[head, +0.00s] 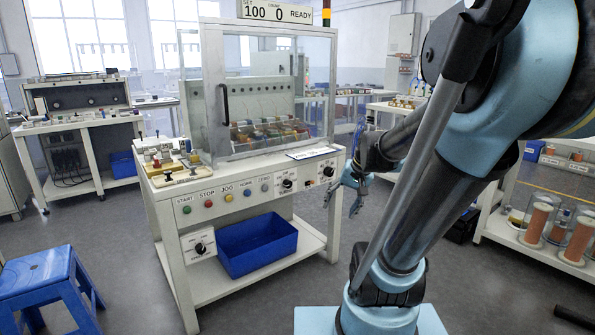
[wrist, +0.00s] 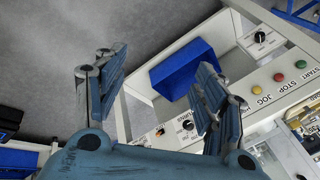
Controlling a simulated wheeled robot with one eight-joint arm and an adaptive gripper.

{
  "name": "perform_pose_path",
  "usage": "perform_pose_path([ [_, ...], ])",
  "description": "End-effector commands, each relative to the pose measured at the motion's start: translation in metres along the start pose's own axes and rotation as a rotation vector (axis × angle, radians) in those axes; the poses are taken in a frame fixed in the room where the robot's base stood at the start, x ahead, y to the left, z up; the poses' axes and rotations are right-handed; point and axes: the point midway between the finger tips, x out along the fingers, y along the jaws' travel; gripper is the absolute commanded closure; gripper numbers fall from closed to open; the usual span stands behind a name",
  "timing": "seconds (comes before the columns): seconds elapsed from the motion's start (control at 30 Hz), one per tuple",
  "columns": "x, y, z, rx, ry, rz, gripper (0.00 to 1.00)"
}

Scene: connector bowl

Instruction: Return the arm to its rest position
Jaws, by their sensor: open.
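My gripper (head: 345,196) is open and empty, hanging with its fingers down in front of the right end of the white machine bench (head: 222,231) in the head view. In the wrist view my gripper (wrist: 158,88) shows two spread blue fingers with nothing between them but floor and bench behind. My arm is folded, with its blue links filling the right of the head view. Whether the gripper touches the bench edge is hard to tell, but a gap seems to show.
A blue bin (head: 257,241) sits on the bench's lower shelf. A clear guarded enclosure (head: 262,85) with coloured bins stands on top. A blue stool (head: 42,285) is at left; a rack with copper spools (head: 538,222) is at right. Grey floor (head: 265,312) lies open in front.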

Motion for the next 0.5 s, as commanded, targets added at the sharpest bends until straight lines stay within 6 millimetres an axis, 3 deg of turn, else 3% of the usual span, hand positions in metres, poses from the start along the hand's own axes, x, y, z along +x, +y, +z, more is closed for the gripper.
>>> perform_pose_path([
  [0.2, -0.002, 0.03, 0.052, -0.101, -0.024, 0.108, 0.36],
  [0.5, 0.001, 0.074, 0.108, -0.225, -0.057, 0.246, 0.36],
])
